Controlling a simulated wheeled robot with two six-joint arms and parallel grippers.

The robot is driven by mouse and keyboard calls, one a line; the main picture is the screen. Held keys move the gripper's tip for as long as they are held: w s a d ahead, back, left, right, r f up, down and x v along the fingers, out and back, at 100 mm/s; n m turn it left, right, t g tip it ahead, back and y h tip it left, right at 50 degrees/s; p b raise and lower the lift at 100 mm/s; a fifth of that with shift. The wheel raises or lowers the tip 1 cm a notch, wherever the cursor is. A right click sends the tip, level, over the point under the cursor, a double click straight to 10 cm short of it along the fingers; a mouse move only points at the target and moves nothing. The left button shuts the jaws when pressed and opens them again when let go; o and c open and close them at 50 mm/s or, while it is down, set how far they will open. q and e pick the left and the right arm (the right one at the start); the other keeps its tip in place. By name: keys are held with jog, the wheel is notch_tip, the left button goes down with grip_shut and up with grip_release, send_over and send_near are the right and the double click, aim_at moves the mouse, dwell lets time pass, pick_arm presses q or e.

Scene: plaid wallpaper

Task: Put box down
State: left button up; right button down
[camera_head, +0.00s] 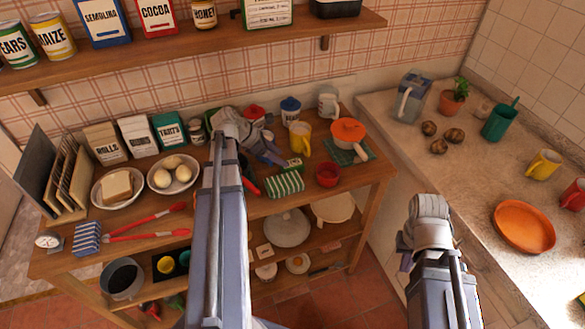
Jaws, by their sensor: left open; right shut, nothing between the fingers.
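Several boxes are in view, and I cannot tell which one is the task's. On the wooden table stand a box marked ROLLS (105,145), a white box (137,138) and a green and white box marked TARTS (169,132). On the upper shelf are a blue SEMOLINA box (103,20), a red COCOA box (156,15) and a green-edged box (266,12). My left gripper (277,157) is open over the back middle of the table, right of the TARTS box and apart from it. No box shows between its fingers. My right gripper (403,255) is shut and empty beside the counter's front edge.
The counter (478,178) at right has bare room around an orange plate (524,226).

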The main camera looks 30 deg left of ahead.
aim_at(291, 163)
pick_arm(q)
jog(key=shift+b+x, duration=0.45)
jog(key=shift+x, duration=0.55)
jog(key=d+f+b, duration=0.1)
jog(key=w+d+f+b, duration=0.1)
jog(key=b, duration=0.1)
jog(key=shift+f, duration=0.3)
jog(key=shift+s+d+b, duration=0.1)
jog(key=shift+s+b, duration=0.05)
jog(key=shift+b, duration=0.2)
jog(key=shift+f, duration=0.15)
jog(key=shift+w+d+f, duration=0.1)
jog(key=shift+w+f, duration=0.2)
jog(key=shift+w, duration=0.2)
jog(key=shift+w+d+f, duration=0.1)
jog(key=shift+w+f, duration=0.2)
jog(key=shift+w, duration=0.25)
jog(key=shift+c, duration=0.5)
jog(key=shift+r, duration=0.2)
jog(key=shift+c, duration=0.7)
jog(key=shift+s+r, duration=0.1)
jog(key=shift+s, duration=0.1)
jog(key=shift+c, duration=0.7)
jog(key=shift+w+a, duration=0.1)
jog(key=c, duration=0.3)
jog(key=shift+a, duration=0.1)
grip_shut()
